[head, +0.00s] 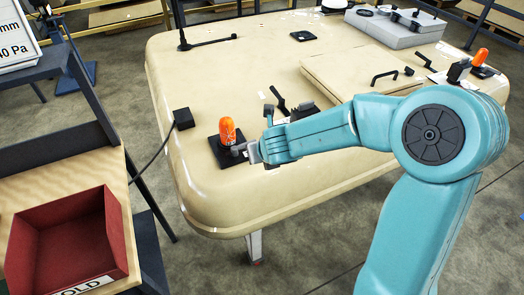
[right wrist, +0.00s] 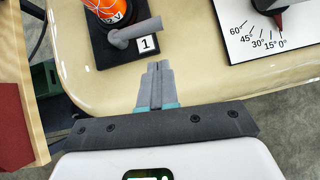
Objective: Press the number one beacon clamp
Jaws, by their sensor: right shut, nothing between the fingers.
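The number one beacon (head: 228,131) is orange and stands upright on a black base plate (head: 233,164) near the front left edge of the cream cab panel. In the right wrist view the beacon (right wrist: 107,10) is cut off at the top, and its grey clamp lever (right wrist: 137,32) points right, beside a white label "1" (right wrist: 147,43). My right gripper (head: 250,152) is shut and empty at the beacon's right. In the wrist view the fingertips (right wrist: 158,66) are just below the label; whether they touch the base is unclear. My left gripper is out of view.
A white angle-scale plate (right wrist: 268,35) with a dark red pointer lies right of the beacon. A black box (head: 183,118) with a cable sits to its left. A second orange beacon (head: 481,57) stands far right. A red bin (head: 70,245) is at lower left.

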